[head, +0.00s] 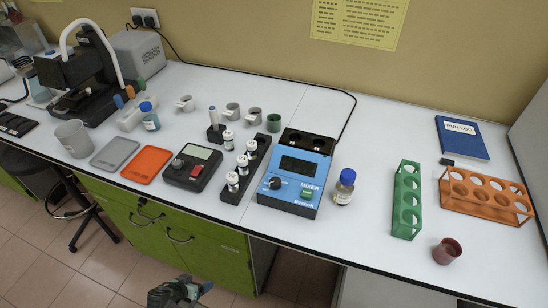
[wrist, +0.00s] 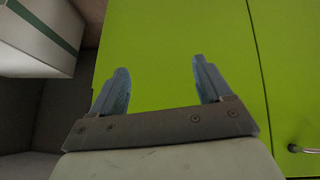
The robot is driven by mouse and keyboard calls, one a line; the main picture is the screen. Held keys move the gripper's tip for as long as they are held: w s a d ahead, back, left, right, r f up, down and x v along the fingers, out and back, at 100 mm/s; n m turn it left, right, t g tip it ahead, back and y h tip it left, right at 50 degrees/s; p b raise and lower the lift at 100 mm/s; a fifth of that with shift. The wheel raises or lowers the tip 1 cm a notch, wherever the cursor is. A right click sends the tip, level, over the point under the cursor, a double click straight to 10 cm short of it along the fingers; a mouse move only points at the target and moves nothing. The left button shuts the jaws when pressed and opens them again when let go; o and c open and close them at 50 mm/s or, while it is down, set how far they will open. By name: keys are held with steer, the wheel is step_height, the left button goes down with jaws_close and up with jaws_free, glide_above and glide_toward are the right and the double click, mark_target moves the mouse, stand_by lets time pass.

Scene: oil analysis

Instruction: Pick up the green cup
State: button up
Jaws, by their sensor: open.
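The green cup (head: 273,122) is a small dark green cup standing upright on the white bench. It is behind the blue mixer and at the right end of a row of small cups. My gripper (head: 182,290) is low in front of the bench, below the bench top and far from the cup. In the wrist view my gripper (wrist: 160,85) is open and empty, with its two fingers apart in front of a green cabinet door. The cup is not visible in the wrist view.
A black cable runs behind. Green cabinets (head: 160,225) line the bench front.

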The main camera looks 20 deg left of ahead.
steer(key=s+a+r+t+y, duration=0.1)
steer(key=s+a+r+t, duration=0.25)
steer(key=a+r, duration=0.5)
steer(key=s+a+r+t+y, duration=0.2)
steer(key=s+a+r, duration=0.25)
steer(key=r, duration=0.75)
steer(key=w+a+r+m+g+h, duration=0.1)
steer(key=w+a+r+m, duration=0.2)
steer(key=w+r+m, duration=0.8)
steer(key=w+a+r+m+g+h, duration=0.15)
steer(key=w+r+m, duration=0.35)
steer(key=w+r, duration=1.15)
step_height(320, 180, up, 9)
steer(key=w+d+m, duration=0.2)
steer(key=m, duration=0.2)
steer(key=m+g, duration=0.3)
steer(key=g, duration=0.7)
glide_above(274, 124)
steer(key=w, duration=0.2)
step_height(274, 124, down, 7)
step_height(274, 124, down, 7)
steer(key=shift+a+f, duration=0.1)
steer(key=shift+a, duration=0.05)
steer(key=shift+w+a+f, duration=0.1)
steer(key=shift+a+f, duration=0.05)
steer(key=shift+f, duration=1.3)
steer(key=shift+a+f, duration=0.1)
steer(key=shift+f, duration=1.3)
steer(key=c, duration=1)
